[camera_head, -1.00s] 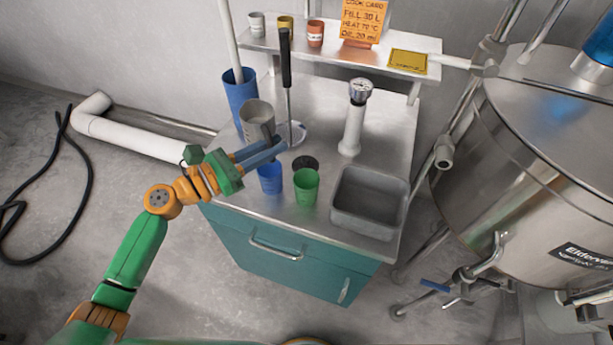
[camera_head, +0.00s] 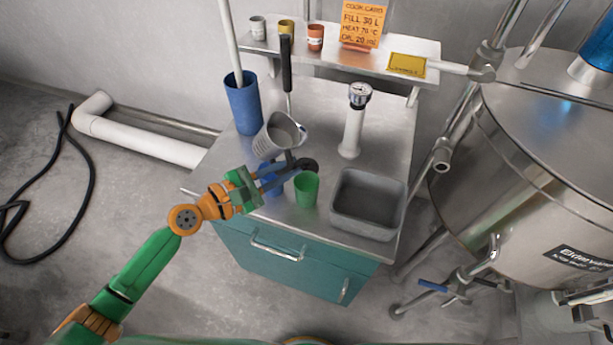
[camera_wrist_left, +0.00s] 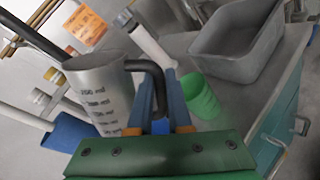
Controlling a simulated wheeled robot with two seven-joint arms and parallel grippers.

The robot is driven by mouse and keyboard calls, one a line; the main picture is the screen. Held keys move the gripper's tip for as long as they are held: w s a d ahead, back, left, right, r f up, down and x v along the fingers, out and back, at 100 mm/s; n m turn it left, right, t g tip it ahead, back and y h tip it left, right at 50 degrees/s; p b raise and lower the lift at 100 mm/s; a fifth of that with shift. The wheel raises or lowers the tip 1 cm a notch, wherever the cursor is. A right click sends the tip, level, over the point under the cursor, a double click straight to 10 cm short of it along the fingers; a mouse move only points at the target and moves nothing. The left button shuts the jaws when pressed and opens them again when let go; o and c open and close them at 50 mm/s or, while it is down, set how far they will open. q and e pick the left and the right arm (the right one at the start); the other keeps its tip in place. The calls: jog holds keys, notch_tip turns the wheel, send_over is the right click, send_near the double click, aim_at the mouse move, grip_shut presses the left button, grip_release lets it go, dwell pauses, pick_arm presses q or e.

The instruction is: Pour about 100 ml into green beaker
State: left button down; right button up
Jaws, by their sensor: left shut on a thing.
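A grey measuring jug (camera_head: 277,133) with a dark handle is in my left gripper (camera_head: 290,167), whose fingers are shut on the handle. The jug leans to the right, off the table, with its mouth facing up and right; what is inside cannot be made out. In the left wrist view the jug (camera_wrist_left: 97,92) shows dark volume marks, and its handle bends down to the fingers. The green beaker (camera_head: 306,190) stands upright on the table, right of and nearer than the jug. It also shows in the left wrist view (camera_wrist_left: 201,98). My right gripper is not in view.
A blue beaker (camera_head: 272,186) is partly hidden behind my left fingers. A grey basin (camera_head: 368,232) stands right of the green beaker. A white post with a gauge (camera_head: 352,135) and a tall blue container (camera_head: 243,105) stand behind. A large steel vessel (camera_head: 540,170) is at right.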

pick_arm(q)
jog(key=shift+s+d+r, duration=0.1)
jog(key=shift+d+r, duration=0.05)
jog(key=shift+r, duration=0.1)
jog(key=shift+f+m, duration=0.4)
jog(key=shift+f+m+y, duration=0.4)
jog(key=shift+f+y, duration=0.1)
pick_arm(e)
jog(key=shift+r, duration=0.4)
pick_arm(q)
jog(key=shift+w+a+r+m+t+y+p, duration=0.1)
jog(key=shift+w+a+m+t+y+p, duration=0.15)
jog(key=shift+m+p, duration=0.35)
jog(key=shift+w+a+r+m+t+y+p, duration=0.15)
jog(key=shift+a+m+y+p, duration=0.25)
jog(key=shift+m, duration=0.2)
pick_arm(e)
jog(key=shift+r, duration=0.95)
pick_arm(q)
jog(key=shift+w+f, duration=0.15)
jog(key=shift+w, duration=0.15)
jog(key=shift+w+a+f+m, duration=0.2)
jog(key=shift+w+a+m, duration=0.1)
jog(key=shift+m, duration=0.1)
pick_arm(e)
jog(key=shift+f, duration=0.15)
